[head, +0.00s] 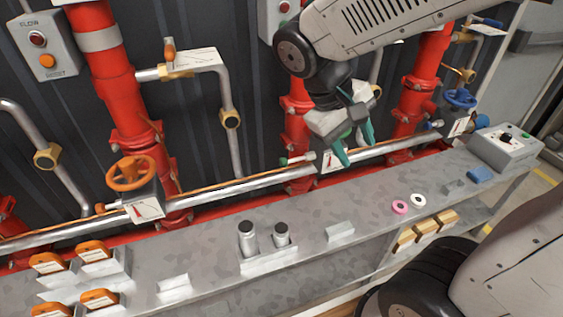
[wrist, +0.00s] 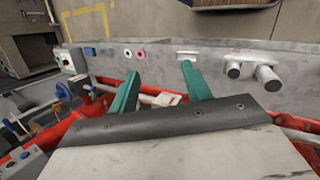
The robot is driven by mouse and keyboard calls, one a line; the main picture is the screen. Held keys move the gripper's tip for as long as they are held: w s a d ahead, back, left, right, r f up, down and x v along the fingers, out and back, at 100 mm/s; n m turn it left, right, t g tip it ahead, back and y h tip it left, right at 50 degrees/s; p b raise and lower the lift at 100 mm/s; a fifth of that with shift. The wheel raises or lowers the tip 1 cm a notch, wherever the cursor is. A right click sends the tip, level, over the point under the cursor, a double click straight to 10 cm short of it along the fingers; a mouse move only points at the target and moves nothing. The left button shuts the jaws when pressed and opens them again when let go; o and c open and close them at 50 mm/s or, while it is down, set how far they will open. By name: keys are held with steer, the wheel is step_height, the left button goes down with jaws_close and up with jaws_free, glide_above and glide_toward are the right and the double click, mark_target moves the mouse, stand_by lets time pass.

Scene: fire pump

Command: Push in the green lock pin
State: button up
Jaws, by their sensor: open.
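The green lock pin (head: 284,161) shows in the head view as a small green knob sticking out to the left of a white valve box (head: 328,163) on the middle red pipe. My gripper (head: 357,153) is open and empty, its two teal fingers pointing down just right of and over that box. In the wrist view the white box (wrist: 165,99) shows between the teal fingers of my gripper (wrist: 160,73). I cannot make out the pin in the wrist view; it may be hidden by a finger. The green valve's wheel is not clear behind my gripper.
A long grey shelf (head: 205,243) runs in front of the pipes. It holds two grey cylinders (head: 247,235), pink (head: 400,207) and white rings, and orange-topped blocks (head: 94,251). An orange valve wheel (head: 131,173) is left, a blue one (head: 461,98) right. Red pipes stand close behind.

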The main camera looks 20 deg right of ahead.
steer(key=w+a+f+n+h, duration=0.2)
steer(key=w+f+h, duration=0.25)
steer(key=w, duration=0.35)
steer(key=n+t+h, duration=0.5)
steer(key=n+t, duration=0.1)
steer(key=t, duration=0.1)
glide_toward(281, 164)
steer(key=r+x, duration=0.1)
steer(key=x, duration=0.8)
steer(key=f+x, duration=0.1)
steer(key=x, duration=0.1)
steer(key=shift+w, duration=0.15)
jaws_close()
